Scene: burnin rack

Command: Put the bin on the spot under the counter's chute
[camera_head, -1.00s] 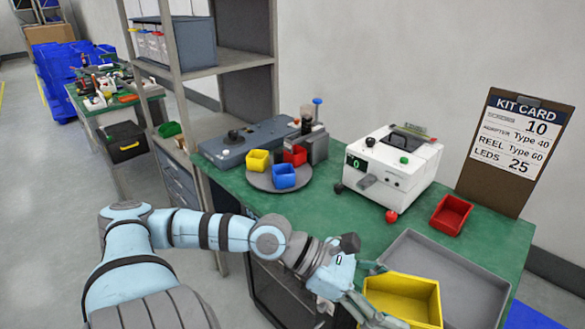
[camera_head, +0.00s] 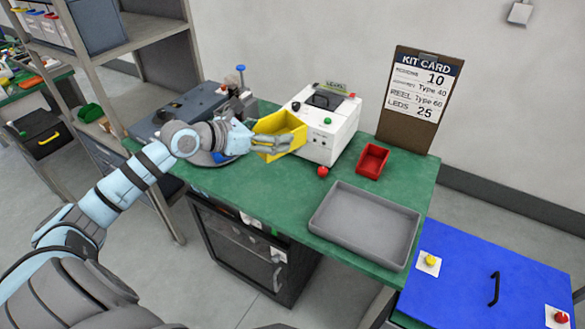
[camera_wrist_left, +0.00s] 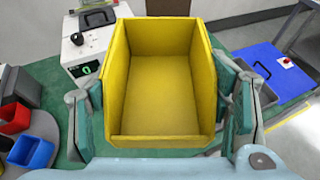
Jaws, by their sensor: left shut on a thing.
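The yellow bin (camera_head: 280,130) is empty and open-topped. My left gripper (camera_head: 270,143) is shut on it and holds it in front of the white counter (camera_head: 326,125), at the counter's left side. In the left wrist view the bin (camera_wrist_left: 160,95) sits upright between the two finger pads, with the counter (camera_wrist_left: 84,45) behind it to the left. The bin hides the counter's chute and display in the head view, and I cannot tell whether it touches the table. My right gripper is not in view.
A turntable (camera_wrist_left: 47,125) with a red bin (camera_wrist_left: 14,117) and a blue bin (camera_wrist_left: 30,151) is close on the left. A red tray (camera_head: 372,160) stands right of the counter. The grey tray (camera_head: 365,222) is empty. The green tabletop (camera_head: 265,195) in front is clear.

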